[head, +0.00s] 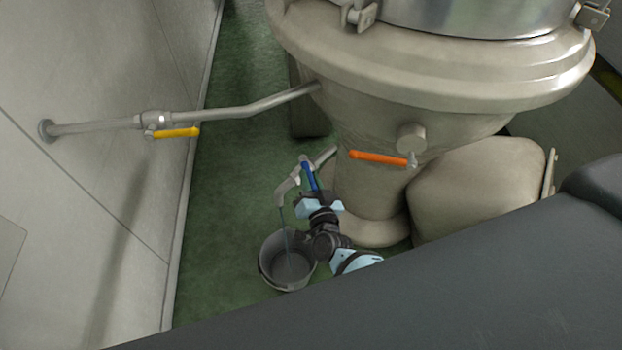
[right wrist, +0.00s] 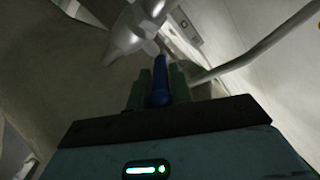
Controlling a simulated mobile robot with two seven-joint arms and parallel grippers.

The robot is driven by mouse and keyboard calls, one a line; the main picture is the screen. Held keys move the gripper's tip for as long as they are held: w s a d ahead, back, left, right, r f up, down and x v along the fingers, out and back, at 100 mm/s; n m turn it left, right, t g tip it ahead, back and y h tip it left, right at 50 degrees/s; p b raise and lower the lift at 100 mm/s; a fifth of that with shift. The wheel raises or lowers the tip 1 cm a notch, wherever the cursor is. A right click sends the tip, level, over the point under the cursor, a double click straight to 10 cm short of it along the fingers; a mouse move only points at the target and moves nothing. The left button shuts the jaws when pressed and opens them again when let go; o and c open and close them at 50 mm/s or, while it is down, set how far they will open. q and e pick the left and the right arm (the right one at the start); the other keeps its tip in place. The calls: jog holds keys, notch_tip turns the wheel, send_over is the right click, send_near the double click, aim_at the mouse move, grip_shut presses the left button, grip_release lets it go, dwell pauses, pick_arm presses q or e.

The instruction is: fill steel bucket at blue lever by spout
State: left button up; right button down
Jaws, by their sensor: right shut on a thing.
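The steel bucket (head: 264,268) stands upright on the green floor below the spout (head: 286,188). A thin pale line runs down from the spout into the bucket and looks like a stream of liquid. The inside of the bucket is dark grey; I cannot make out the level. The blue lever (head: 308,174) sits on the spout pipe at the foot of the big vessel. My right gripper (head: 314,192) is shut on the blue lever, whose blue grip also shows between the fingers in the right wrist view (right wrist: 160,78). My left gripper is not in view.
An orange lever (head: 378,158) sits higher on the beige vessel (head: 440,85). A yellow lever (head: 176,133) is on a pipe (head: 235,113) running to the left wall. A rounded beige housing (head: 480,195) stands right of the vessel. Green floor (head: 225,210) is free left of the bucket.

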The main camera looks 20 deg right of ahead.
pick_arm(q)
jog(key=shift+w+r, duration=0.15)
pick_arm(e)
jog(key=shift+a+h, duration=0.2)
jog(key=shift+h, duration=0.1)
jog(key=c, duration=1.3)
grip_release()
jog(key=shift+c, duration=0.2)
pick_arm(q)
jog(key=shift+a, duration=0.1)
pick_arm(e)
jog(key=shift+s, duration=0.1)
